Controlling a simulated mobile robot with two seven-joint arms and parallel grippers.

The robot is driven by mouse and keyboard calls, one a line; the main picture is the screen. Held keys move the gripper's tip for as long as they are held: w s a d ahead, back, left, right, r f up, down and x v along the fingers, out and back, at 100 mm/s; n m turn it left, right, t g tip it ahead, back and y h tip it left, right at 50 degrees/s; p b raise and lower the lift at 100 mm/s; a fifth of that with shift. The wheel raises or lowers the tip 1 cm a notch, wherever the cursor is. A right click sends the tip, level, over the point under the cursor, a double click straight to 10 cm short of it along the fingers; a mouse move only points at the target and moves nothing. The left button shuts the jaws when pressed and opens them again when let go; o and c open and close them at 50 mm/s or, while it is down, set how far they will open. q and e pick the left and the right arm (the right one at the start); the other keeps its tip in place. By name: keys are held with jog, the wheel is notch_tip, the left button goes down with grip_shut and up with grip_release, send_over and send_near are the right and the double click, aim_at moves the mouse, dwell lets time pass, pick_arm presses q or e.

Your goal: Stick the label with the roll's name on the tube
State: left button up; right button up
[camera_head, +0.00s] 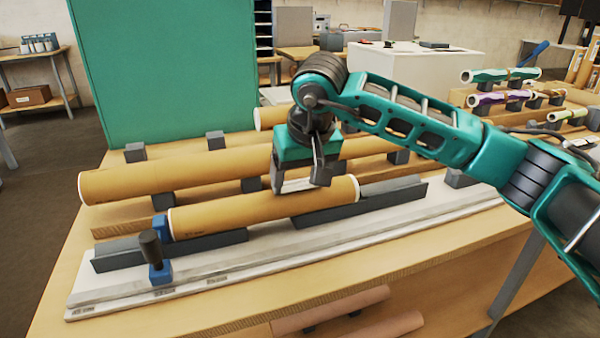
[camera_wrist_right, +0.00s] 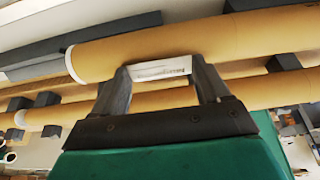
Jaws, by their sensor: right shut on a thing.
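The brown cardboard tube (camera_head: 255,210) lies in the grey V-shaped cradle (camera_head: 205,245) on the white board, with pale end caps. It also shows in the right wrist view (camera_wrist_right: 210,45). My right gripper (camera_head: 302,188) is over the tube's right half, fingers pointing down. It is shut on the white label (camera_wrist_right: 161,69), which spans between the fingertips and bears print too small to read. The label (camera_head: 298,184) is at the tube's upper side; I cannot tell whether it touches. My left gripper is not in view.
A blue stop with a dark knob (camera_head: 151,248) stands at the board's front left. More brown tubes (camera_head: 125,183) rest on grey blocks behind. A green panel (camera_head: 165,70) rises at the back left. Colourful rolls (camera_head: 500,75) lie at the back right.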

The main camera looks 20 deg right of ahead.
jog(key=shift+s, duration=0.1)
dwell(0.7)
jog(key=shift+f, duration=0.2)
dwell(0.3)
jog(key=o, duration=1)
jog(key=shift+r+p, duration=1.8)
jog(key=shift+r, duration=1.25)
jog(key=shift+c, duration=0.3)
